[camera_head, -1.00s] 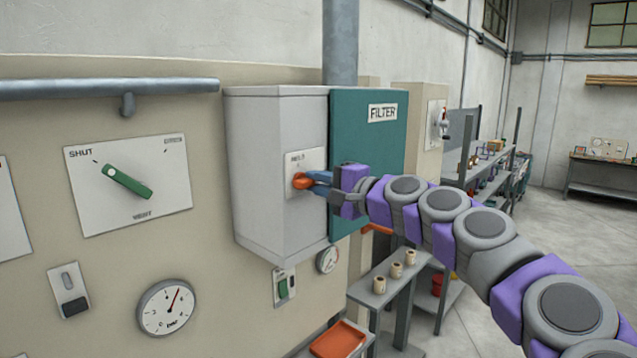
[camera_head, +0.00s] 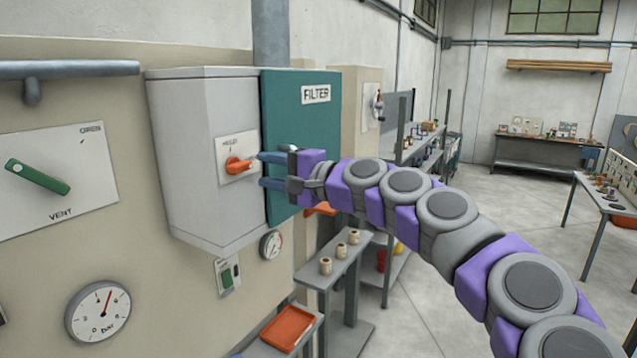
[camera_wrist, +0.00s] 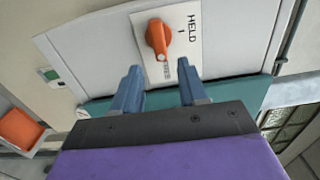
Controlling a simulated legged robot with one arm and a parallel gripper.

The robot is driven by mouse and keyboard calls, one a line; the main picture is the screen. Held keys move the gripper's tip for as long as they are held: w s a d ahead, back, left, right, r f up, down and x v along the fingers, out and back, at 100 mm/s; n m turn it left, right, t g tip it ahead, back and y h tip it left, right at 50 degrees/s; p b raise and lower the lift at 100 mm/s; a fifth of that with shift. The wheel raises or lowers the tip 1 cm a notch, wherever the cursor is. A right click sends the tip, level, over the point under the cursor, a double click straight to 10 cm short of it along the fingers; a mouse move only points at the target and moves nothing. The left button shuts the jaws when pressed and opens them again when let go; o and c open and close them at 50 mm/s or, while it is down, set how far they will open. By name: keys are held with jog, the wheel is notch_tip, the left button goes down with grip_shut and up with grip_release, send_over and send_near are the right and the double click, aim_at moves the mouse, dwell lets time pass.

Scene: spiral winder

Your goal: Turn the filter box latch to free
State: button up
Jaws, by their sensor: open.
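The filter box (camera_head: 205,150) is grey with a teal front labelled FILTER (camera_head: 315,94). Its orange latch knob (camera_head: 238,166) sits on a white plate on the grey side. The handle points away from HELD, toward my gripper in the wrist view. My gripper (camera_head: 268,171) is open and empty. Its two blue fingers (camera_wrist: 158,88) point at the plate, apart from the knob, with the knob ahead of the gap.
A green vent handle (camera_head: 38,177) is on the panel at left, above a pressure gauge (camera_head: 98,311). A small shelf with several beige pieces (camera_head: 340,250) and an orange tray (camera_head: 287,328) stand below the box. Open floor lies at right.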

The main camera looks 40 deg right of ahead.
jog(key=b+v, duration=0.1)
jog(key=v, duration=1.1)
jog(key=shift+s+d+b, duration=0.3)
jog(key=shift+f, duration=0.1)
jog(key=a+f+n+g+y+b, duration=0.1)
jog(key=a+f+n+g+b, duration=0.15)
jog(key=a+f, duration=0.45)
jog(key=a+f+n+g+y+b, duration=0.1)
jog(key=a+f+n+g+b, duration=0.2)
jog(key=a, duration=0.7)
jog(key=s+a+f+n+g+h+b, duration=0.1)
jog(key=s+a+f+n+g, duration=0.15)
jog(key=a+f, duration=0.35)
jog(key=s+a+f+n+g+h+b, duration=0.1)
jog(key=s+a+f+n+g, duration=0.2)
jog(key=f, duration=0.5)
jog(key=s+a+f+n+g+h+b, duration=0.15)
jog(key=s+f, duration=0.25)
jog(key=f, duration=0.4)
jog(key=s+a+f+g+h+b, duration=0.1)
jog(key=s+a+f+g+b, duration=0.15)
jog(key=f, duration=0.45)
jog(key=s+d+f+n+g+h+b, duration=0.1)
jog(key=s+d+f, duration=0.4)
jog(key=s+f, duration=0.7)
jog(key=g+h+b, duration=0.1)
jog(key=g+h, duration=0.1)
jog(key=shift+d+n+g+h, duration=0.2)
jog(key=shift+n+g+h, duration=0.15)
jog(key=shift+g, duration=0.05)
